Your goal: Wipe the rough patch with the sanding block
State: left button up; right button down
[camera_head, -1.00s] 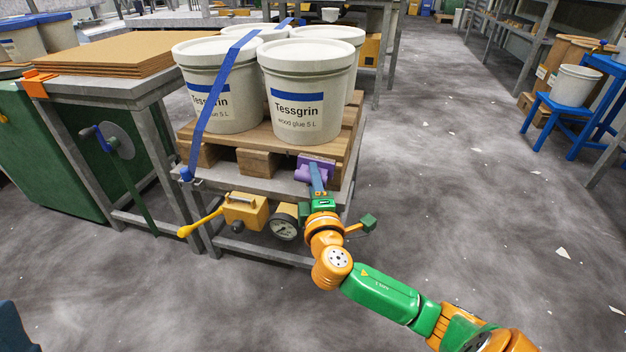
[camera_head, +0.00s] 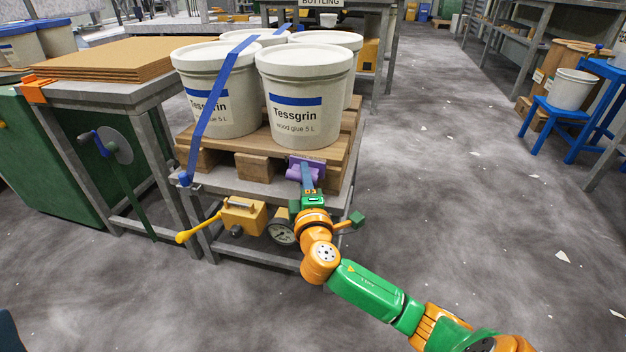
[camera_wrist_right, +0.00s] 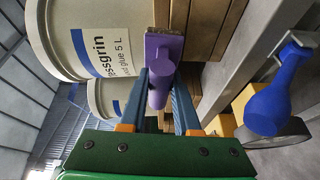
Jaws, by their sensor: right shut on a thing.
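The sanding block (camera_head: 304,166) is purple, with a stubby round handle. My right gripper (camera_head: 306,182) is shut on that handle, low in front of the pallet. In the right wrist view, the fingers (camera_wrist_right: 160,78) clasp the handle from both sides, and the block (camera_wrist_right: 163,44) has a brownish layer on its far side, turned toward the pallet wood. I cannot tell whether it touches the wood. No rough patch can be made out; the block may cover it. My left gripper is not in view.
White glue pails (camera_head: 305,95), bound by a blue strap (camera_head: 215,100), stand on the wooden pallet (camera_head: 257,142). Below it are a yellow pump unit (camera_head: 241,214) and a gauge (camera_head: 281,232). A blue knob (camera_wrist_right: 268,108) is near my right gripper. Floor (camera_head: 460,200) at right is mostly clear.

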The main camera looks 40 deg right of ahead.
jog(key=shift+w+a, duration=0.65)
jog(key=shift+w, duration=0.1)
jog(key=shift+w+r+p, duration=0.15)
jog(key=shift+w+p, duration=0.1)
jog(key=shift+p, duration=0.2)
jog(key=shift+s+d+p, duration=0.35)
jog(key=shift+s+d, duration=0.35)
jog(key=shift+s, duration=0.2)
jog(key=shift+s+d+p, duration=0.35)
jog(key=shift+s+d, duration=0.35)
jog(key=shift+s, duration=0.15)
jog(key=shift+a, duration=0.1)
jog(key=shift+s+a+p, duration=0.5)
jog(key=shift+s+a, duration=1.45)
jog(key=shift+a, duration=0.25)
